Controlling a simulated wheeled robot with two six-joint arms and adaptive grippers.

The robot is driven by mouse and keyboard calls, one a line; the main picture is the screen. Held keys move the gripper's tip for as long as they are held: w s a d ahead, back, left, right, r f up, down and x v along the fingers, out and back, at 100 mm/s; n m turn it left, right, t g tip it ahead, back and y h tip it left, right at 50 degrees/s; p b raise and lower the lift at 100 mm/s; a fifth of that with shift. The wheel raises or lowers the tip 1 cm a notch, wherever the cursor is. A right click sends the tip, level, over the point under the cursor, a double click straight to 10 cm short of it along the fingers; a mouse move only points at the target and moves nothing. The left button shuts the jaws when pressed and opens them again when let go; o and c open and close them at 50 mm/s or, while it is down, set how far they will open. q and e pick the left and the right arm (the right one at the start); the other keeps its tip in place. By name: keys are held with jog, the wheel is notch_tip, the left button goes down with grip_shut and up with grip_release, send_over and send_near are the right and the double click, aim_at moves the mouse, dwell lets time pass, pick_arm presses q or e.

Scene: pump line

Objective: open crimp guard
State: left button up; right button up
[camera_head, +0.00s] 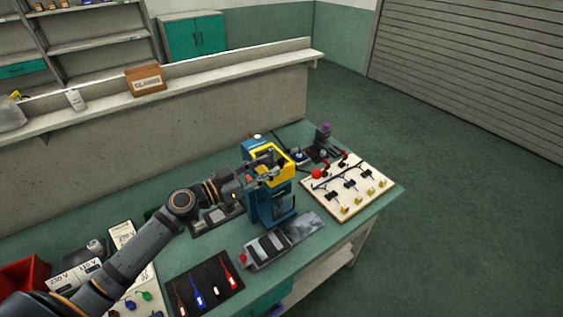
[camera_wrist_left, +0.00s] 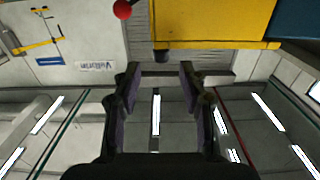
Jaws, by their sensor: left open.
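The crimp press (camera_head: 272,207) is a blue machine on the green bench. Its yellow crimp guard (camera_head: 285,155) is a frame around the upper part. My left gripper (camera_head: 262,167) reaches in from the left and is at the guard's left side in the head view, partly overlapping it. In the left wrist view the gripper (camera_wrist_left: 160,72) is open, with nothing between its fingers. The yellow guard (camera_wrist_left: 212,20) lies just beyond the fingertips, and a dark knob (camera_wrist_left: 161,56) sits below its edge. I cannot tell whether the fingers touch it. My right gripper is not in view.
A red ball (camera_head: 316,174) is right of the press, also in the left wrist view (camera_wrist_left: 122,9). A pale board (camera_head: 347,190) with cables lies right, a grey tray (camera_head: 282,240) in front, a black tool mat (camera_head: 205,286) front left. A low wall (camera_head: 200,110) runs behind.

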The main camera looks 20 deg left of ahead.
aim_at(281, 159)
pick_arm(q)
jog(key=p+x, duration=0.3)
jog(key=x, duration=0.1)
jog(key=shift+w+r, duration=0.1)
jog(key=shift+w, duration=0.15)
jog(key=shift+w+d+p, duration=0.4)
jog(key=shift+d, duration=0.05)
jog(key=shift+f, duration=0.25)
grip_shut()
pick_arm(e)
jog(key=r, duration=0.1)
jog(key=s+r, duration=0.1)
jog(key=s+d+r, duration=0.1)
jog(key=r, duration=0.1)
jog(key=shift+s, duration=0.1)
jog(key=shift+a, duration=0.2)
